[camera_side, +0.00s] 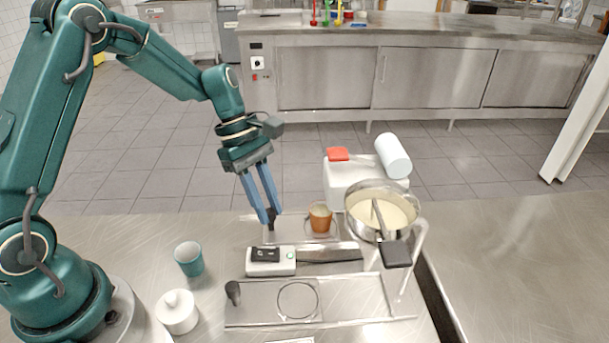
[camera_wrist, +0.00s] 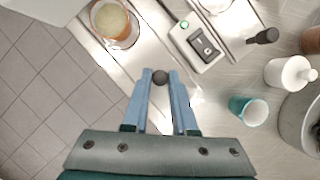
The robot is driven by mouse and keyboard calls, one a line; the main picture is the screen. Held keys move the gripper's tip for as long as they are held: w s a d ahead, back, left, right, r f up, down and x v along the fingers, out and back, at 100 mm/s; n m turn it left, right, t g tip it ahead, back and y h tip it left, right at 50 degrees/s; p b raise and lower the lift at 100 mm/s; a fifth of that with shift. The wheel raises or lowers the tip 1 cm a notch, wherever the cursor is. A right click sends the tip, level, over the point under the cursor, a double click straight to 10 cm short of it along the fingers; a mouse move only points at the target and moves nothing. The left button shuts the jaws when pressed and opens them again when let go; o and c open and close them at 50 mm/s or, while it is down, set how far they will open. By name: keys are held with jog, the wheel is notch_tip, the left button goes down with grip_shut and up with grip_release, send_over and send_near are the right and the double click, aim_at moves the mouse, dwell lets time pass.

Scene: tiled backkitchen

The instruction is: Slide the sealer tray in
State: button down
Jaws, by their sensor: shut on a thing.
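The sealer tray (camera_side: 287,231) is a flat metal plate behind the sealer. It also shows in the wrist view (camera_wrist: 135,58). An orange-brown cup (camera_side: 320,219) with pale contents sits upright in it, and shows at the upper left in the wrist view (camera_wrist: 114,22). My gripper (camera_side: 270,212) points down with its blue fingers shut on the tray's dark knob (camera_wrist: 160,77), left of the cup. The sealer's white switch box (camera_side: 270,262) with a black rocker and green light is in front of the tray. A grey metal bar (camera_side: 328,252) runs right from it.
A second plate (camera_side: 262,313) with a round opening and black handle (camera_side: 233,292) lies in front. A teal cup (camera_side: 189,259) and white lidded jar (camera_side: 177,312) stand left. A pot of cream (camera_side: 381,205) and white box (camera_side: 352,174) crowd the right.

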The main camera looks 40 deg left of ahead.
aim_at(296, 225)
dwell(0.8)
jog(key=shift+w+d, duration=1.8)
jog(key=shift+w, duration=0.05)
jog(key=c, duration=0.7)
grip_release()
jog(key=shift+v, duration=2.6)
